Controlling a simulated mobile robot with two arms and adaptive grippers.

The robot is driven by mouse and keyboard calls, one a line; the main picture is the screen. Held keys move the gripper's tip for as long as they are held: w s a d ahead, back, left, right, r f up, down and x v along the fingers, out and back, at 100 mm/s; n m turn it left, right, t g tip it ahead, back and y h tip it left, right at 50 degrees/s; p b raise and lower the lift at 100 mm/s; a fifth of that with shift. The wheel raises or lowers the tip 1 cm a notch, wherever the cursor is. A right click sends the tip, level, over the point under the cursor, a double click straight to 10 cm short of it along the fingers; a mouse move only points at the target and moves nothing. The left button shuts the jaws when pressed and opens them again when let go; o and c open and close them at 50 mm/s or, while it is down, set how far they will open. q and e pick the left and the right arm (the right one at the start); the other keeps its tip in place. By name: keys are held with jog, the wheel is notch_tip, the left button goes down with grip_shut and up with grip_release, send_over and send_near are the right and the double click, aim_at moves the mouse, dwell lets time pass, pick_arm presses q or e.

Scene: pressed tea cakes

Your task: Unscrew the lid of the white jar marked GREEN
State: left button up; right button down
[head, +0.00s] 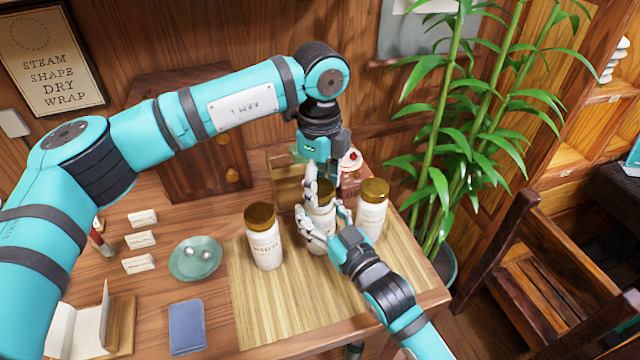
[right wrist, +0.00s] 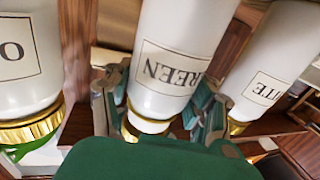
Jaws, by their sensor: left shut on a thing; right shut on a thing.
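The white jar marked GREEN (right wrist: 175,55) stands between two other white jars on the bamboo mat (head: 285,310). Its label shows in the right wrist view, where the jars appear upside down. In the head view its body (head: 321,238) is partly hidden by fingers. My left gripper (head: 317,188) comes down from above and is shut on the gold lid (head: 323,190), which its fingers partly cover. My right gripper (head: 325,222) reaches in from the lower right and is shut around the jar's body. Whether the lid has turned cannot be told.
A jar marked WHITE (head: 264,245) stands close on the left and another gold-lidded jar (head: 371,215) close on the right. A green dish (head: 182,262), several small cards (head: 140,240) and a blue booklet (head: 186,326) lie to the left. A plant (head: 470,140) stands at right.

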aim_at(320, 188)
pick_arm(q)
jog(key=shift+r, duration=2)
pick_arm(e)
jog(key=shift+c, duration=1.7)
grip_release()
